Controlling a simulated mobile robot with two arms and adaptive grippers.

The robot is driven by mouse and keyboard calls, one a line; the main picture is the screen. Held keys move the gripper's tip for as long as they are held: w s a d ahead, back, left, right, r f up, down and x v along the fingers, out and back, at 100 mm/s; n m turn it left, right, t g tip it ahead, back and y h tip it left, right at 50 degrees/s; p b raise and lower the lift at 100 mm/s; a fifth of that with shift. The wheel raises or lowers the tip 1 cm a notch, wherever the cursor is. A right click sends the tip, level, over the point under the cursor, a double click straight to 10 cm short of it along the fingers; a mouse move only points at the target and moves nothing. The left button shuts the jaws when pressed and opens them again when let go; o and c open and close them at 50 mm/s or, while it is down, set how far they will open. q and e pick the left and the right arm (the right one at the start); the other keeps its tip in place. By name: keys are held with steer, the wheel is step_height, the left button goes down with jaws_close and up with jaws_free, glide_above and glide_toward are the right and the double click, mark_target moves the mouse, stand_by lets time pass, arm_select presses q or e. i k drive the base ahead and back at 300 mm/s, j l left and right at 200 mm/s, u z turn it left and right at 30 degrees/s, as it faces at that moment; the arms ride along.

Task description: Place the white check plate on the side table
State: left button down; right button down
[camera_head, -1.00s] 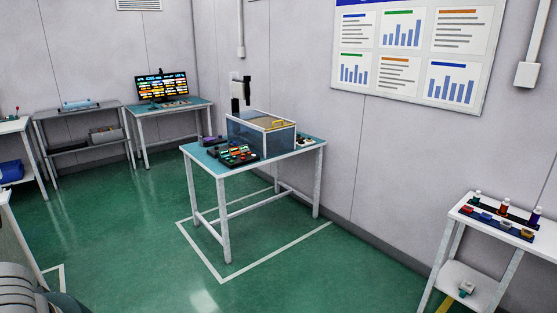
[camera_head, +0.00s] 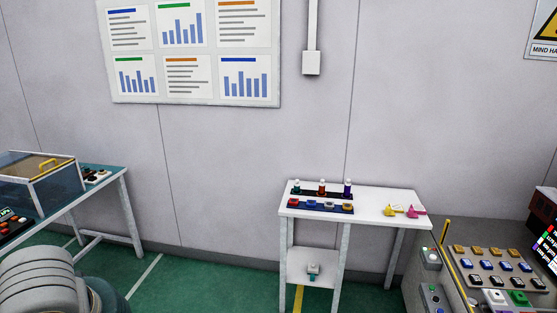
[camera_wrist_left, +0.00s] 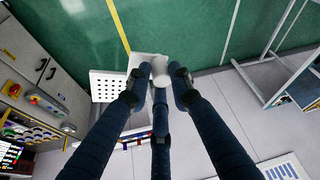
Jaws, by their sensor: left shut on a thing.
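In the left wrist view my left gripper (camera_wrist_left: 160,84) has its dark fingers closed in around a pale object. The white check plate (camera_wrist_left: 108,86), with a grid of black dots, shows beside the left fingertip; the fingers hide part of it. In the head view the white side table (camera_head: 375,204) stands against the wall, right of centre. Neither gripper shows in the head view.
The side table holds small bottles (camera_head: 321,188), a row of coloured pieces (camera_head: 312,204) and yellow and pink items (camera_head: 404,210); its right-middle top is bare. A control console (camera_head: 490,268) stands close on its right. A teal-topped table (camera_head: 105,184) is at the left.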

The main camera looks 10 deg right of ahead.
mark_target(370, 208)
steer(key=i+l+z, duration=0.1)
steer(key=i+z, duration=0.7)
steer(key=i+j+z, duration=0.1)
steer(key=i+z, duration=0.2)
steer(key=z, duration=0.15)
steer(key=i+j+z, duration=0.25)
steer(key=z, duration=0.15)
steer(key=i+j+z, duration=0.7)
steer(key=j, duration=0.25)
steer(key=i, duration=0.1)
